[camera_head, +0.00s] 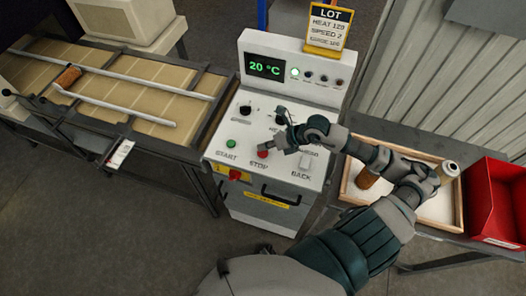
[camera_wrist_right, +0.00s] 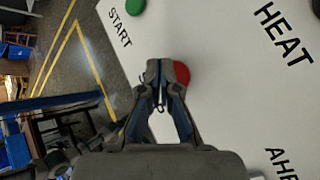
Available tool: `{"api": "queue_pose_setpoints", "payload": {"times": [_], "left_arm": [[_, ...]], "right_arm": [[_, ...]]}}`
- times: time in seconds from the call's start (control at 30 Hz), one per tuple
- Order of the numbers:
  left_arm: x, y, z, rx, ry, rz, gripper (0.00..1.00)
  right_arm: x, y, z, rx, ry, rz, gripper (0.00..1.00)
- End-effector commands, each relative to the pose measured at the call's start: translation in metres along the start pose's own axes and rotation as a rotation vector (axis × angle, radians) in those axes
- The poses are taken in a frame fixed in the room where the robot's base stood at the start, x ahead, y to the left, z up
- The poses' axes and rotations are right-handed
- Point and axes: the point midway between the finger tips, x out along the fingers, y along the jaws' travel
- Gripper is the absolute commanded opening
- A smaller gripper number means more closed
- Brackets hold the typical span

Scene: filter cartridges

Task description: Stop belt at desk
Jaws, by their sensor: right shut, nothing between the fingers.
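The control desk (camera_head: 290,75) has a sloped white panel and a display reading 20 °C. The red STOP button (camera_head: 262,154) sits low on the panel, right of the green START button (camera_head: 231,143). My right gripper (camera_head: 274,147) is shut and empty, with its fingertips at the STOP button. In the right wrist view the fingertips (camera_wrist_right: 158,76) overlap the left side of the red button (camera_wrist_right: 182,73); I cannot tell whether they touch it. The belt (camera_head: 125,88) at the left carries a brown cartridge (camera_head: 67,77) near its far left. My left gripper is not in view.
A red knob (camera_head: 235,174) is on the desk front below START. At right are a wooden-rimmed tray (camera_head: 346,186) with cartridges and a red bin (camera_head: 490,200). My right arm passes over the tray.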

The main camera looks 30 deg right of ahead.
Motion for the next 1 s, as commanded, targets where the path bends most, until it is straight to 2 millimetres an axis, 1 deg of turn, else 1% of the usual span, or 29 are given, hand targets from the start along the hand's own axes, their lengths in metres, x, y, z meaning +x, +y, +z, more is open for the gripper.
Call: {"api": "queue_pose_setpoints", "payload": {"times": [0.23, 0.37, 0.57, 1.0], "left_arm": [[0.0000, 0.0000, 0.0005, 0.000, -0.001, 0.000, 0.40], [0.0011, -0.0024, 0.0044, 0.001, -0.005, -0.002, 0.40], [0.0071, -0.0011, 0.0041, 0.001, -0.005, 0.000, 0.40], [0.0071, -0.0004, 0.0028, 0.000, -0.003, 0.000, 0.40]], "right_arm": [[0.0000, 0.0000, 0.0000, 0.000, 0.000, 0.000, 0.00], [0.0010, -0.0006, -0.0009, 0.000, 0.000, 0.000, 0.00], [0.0055, -0.0032, -0.0050, 0.000, 0.000, 0.000, 0.00], [0.0054, -0.0031, -0.0049, 0.000, 0.000, 0.000, 0.00]]}}
